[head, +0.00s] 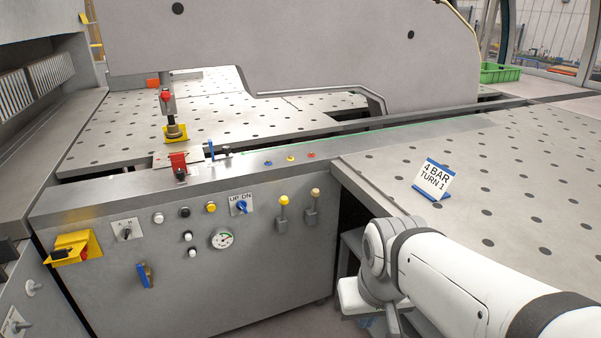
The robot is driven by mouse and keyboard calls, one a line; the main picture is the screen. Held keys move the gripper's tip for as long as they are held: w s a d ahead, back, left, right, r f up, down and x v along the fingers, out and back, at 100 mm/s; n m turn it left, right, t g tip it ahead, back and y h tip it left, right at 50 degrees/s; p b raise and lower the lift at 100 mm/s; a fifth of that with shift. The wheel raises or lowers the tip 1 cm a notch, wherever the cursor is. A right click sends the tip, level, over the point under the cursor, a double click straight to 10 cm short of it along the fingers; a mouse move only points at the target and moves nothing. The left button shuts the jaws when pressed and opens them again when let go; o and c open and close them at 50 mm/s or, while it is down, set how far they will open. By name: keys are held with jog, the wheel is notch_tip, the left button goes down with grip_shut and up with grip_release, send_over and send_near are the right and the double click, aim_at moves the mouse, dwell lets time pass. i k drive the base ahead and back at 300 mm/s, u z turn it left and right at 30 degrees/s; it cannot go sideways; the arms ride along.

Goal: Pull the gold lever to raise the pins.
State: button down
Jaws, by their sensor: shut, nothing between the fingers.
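Two small levers stand side by side on the right part of the grey front panel. The left lever (284,201) has a bright yellow knob. The right lever (315,194) has a duller, gold-coloured knob. Both point upward from grey brackets. I cannot make out any raised pins on the table. My white arm comes in from the lower right, and its wrist end is right of and below the levers, apart from them. My gripper's fingers do not show.
The panel also carries a blue UP/DN knob (241,207), a gauge (222,239), several buttons and a blue-handled valve (145,275). A perforated table (520,195) with a "4 BAR TURN 1" sign (433,178) lies right. A dark gap separates panel and table supports.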

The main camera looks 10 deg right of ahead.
aim_at(316, 193)
jog(key=i, duration=1)
